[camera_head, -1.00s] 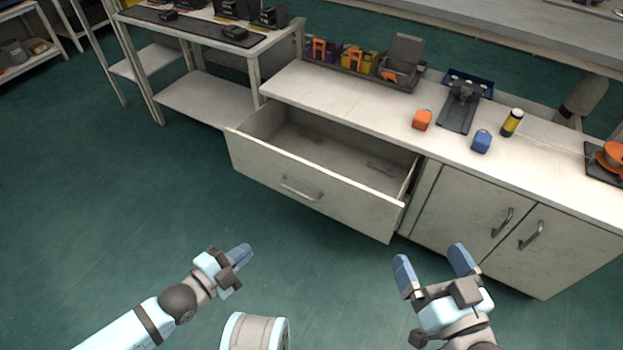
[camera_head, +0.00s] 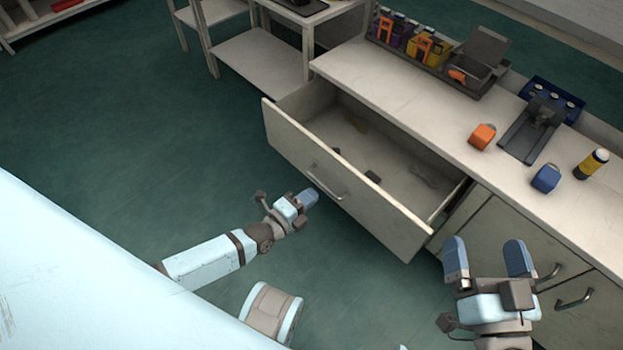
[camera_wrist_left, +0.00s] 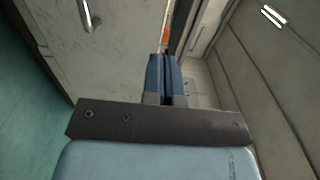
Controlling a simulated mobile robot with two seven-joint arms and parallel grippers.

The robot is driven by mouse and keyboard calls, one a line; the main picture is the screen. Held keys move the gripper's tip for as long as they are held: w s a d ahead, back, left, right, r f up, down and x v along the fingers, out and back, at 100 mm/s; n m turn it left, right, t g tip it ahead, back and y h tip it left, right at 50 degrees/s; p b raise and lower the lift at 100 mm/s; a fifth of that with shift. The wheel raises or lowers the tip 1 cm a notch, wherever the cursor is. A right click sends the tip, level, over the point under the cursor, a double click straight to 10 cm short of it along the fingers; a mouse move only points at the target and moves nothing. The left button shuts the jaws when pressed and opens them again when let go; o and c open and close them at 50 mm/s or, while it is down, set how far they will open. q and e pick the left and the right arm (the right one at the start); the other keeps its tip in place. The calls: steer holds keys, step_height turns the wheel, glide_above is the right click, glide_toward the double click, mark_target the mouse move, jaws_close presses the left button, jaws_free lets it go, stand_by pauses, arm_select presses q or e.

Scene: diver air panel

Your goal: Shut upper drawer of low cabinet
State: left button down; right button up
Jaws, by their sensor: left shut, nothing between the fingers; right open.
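The upper drawer (camera_head: 380,212) of the low cabinet (camera_head: 400,90) stands pulled well out. Its pale front has a bar handle (camera_head: 325,182), and a few small items lie inside. My left gripper (camera_head: 310,197) is shut and empty, just in front of the drawer front near the handle. I cannot tell whether it touches. In the left wrist view its blue fingers (camera_wrist_left: 165,75) are together, with a pale panel and handle to their left. My right gripper (camera_head: 487,256) is open and empty, in front of the cabinet doors to the right of the drawer.
On the cabinet top are a bin rack (camera_head: 430,60), an orange block (camera_head: 482,136), a dark stand (camera_head: 530,130), a blue block (camera_head: 546,178) and a yellow-black cylinder (camera_head: 591,163). A shelf unit (camera_head: 260,65) stands to the left.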

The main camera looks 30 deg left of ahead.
mark_target(345, 169)
arm_select(q)
steer(key=b+x, duration=0.3)
steer(key=x, duration=0.6)
steer(key=shift+w+d+f, duration=0.15)
steer(key=shift+w, duration=0.2)
steer(key=shift+w+d, duration=0.15)
steer(key=shift+w, duration=0.3)
arm_select(e)
steer(key=shift+a+f+y, duration=0.5)
steer(key=shift+y, duration=0.1)
